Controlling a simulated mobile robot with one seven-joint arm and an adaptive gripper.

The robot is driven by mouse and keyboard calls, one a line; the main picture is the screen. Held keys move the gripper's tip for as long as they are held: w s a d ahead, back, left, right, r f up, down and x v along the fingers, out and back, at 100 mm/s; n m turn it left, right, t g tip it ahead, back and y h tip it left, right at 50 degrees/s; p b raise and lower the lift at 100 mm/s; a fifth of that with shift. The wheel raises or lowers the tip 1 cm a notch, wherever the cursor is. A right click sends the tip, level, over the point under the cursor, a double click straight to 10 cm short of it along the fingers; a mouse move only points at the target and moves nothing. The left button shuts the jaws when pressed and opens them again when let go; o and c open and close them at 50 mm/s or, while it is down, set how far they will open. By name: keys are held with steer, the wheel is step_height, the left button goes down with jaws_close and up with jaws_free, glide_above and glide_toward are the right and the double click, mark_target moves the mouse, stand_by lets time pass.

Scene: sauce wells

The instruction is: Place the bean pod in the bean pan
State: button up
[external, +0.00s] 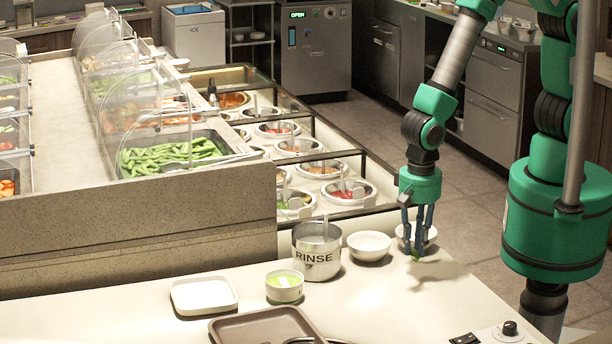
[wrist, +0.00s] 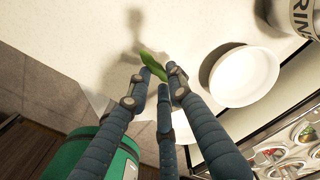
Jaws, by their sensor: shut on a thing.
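A green bean pod (wrist: 153,67) is held between the fingertips of my gripper (wrist: 160,80) in the wrist view. In the external view the pod (external: 415,260) is a small green bit below my gripper (external: 418,245), which points down over the front counter's right part. I cannot tell whether the pod touches the counter. The bean pan (external: 228,145), full of green pods (external: 172,155), sits in the serving counter at left, behind a clear curved cover. It is well left of and beyond my gripper.
A white bowl (external: 370,246) and the RINSE pot (external: 317,254) stand left of my gripper. A second white bowl (external: 403,232) is partly behind its fingers. A green-filled cup (external: 284,287), white plate (external: 203,294) and brown tray (external: 262,327) lie further left. Sauce wells (external: 345,192) lie beyond.

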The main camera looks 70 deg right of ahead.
steer(key=shift+w, duration=0.15)
steer(key=shift+w+d+r, duration=0.15)
steer(key=shift+w+d, duration=0.2)
steer(key=shift+w, duration=0.2)
steer(key=w+d+n, duration=0.1)
steer(key=w+d, duration=0.1)
steer(key=w, duration=0.1)
steer(key=w+d+r+n+p, duration=0.1)
steer(key=w+d, duration=0.2)
steer(key=w+d+r+p, duration=0.1)
steer(key=w+d, duration=0.1)
steer(key=w, duration=0.2)
steer(key=shift+d+r+n, duration=0.15)
steer(key=shift+r+n, duration=0.1)
steer(key=shift+n, duration=0.15)
steer(key=w+d+n+p, duration=0.1)
steer(key=w+d+n, duration=0.2)
steer(key=w+d, duration=0.4)
steer(key=w+d+n+p, duration=0.2)
steer(key=w+d, duration=0.5)
steer(key=d, duration=0.8)
steer(key=w+d+n+p, duration=0.1)
steer(key=w+d+n, duration=0.2)
steer(key=w+d, duration=0.4)
steer(key=d, duration=0.5)
steer(key=shift+r+n+p, duration=0.25)
steer(key=shift+n+p, duration=0.05)
steer(key=shift+p, duration=0.1)
steer(key=shift+w+r, duration=0.1)
